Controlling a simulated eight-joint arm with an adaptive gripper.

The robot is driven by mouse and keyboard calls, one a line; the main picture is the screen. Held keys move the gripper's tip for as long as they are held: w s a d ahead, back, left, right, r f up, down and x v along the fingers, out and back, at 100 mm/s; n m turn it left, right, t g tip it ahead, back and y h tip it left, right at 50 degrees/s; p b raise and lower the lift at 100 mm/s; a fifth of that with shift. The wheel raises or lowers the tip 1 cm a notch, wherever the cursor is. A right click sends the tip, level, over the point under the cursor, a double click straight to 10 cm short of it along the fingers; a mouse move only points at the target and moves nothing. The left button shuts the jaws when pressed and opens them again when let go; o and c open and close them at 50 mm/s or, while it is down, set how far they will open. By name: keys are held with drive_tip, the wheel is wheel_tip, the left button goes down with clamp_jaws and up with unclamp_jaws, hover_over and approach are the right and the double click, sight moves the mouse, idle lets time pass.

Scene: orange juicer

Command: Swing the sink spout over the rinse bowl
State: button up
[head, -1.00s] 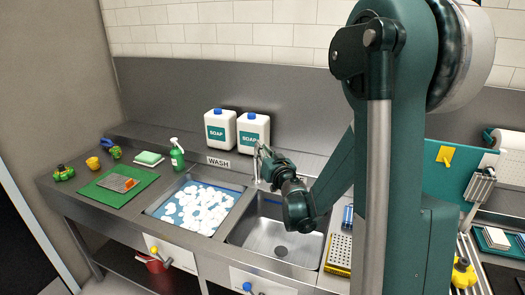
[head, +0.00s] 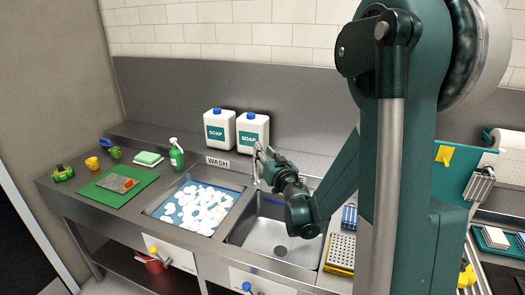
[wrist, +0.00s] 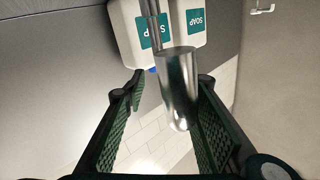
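The metal spout (wrist: 177,85) shows large in the wrist view, as a shiny rounded tube. My gripper (wrist: 168,100) is open, with its two green padded fingers on either side of the spout. The right finger looks very close to the spout; I cannot tell whether it touches. In the head view my gripper (head: 264,163) is at the back of the sink, near the spout (head: 255,168), which is small and partly hidden by it. The rinse bowl (head: 275,238) is the empty steel basin on the right. My arm covers its back right corner.
The wash basin (head: 200,208), full of white foam, is left of the rinse bowl. A yellow-edged rack (head: 341,250) is right of the rinse bowl.

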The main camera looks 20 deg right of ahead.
drive_tip(key=s, duration=0.9)
drive_tip(key=shift+s+a, duration=0.3)
drive_tip(key=shift+s, duration=0.05)
drive_tip(key=shift+r, duration=0.2)
drive_tip(key=s+r+m+g+h, duration=0.3)
drive_tip(key=s+r+h, duration=0.2)
drive_tip(key=s+r, duration=0.3)
drive_tip(key=s+a+f+n+g+y, duration=0.3)
drive_tip(key=s+a, duration=0.6)
drive_tip(key=s, duration=0.3)
drive_tip(key=s+a+f+n+g+y, duration=0.3)
drive_tip(key=s+a+f+g, duration=0.2)
drive_tip(key=s, duration=0.8)
drive_tip(key=a+f, duration=0.3)
drive_tip(key=a, duration=0.1)
drive_tip(key=shift+s+f, duration=0.15)
drive_tip(key=shift+s, duration=0.05)
drive_tip(key=shift+c, duration=0.5)
idle(0.9)
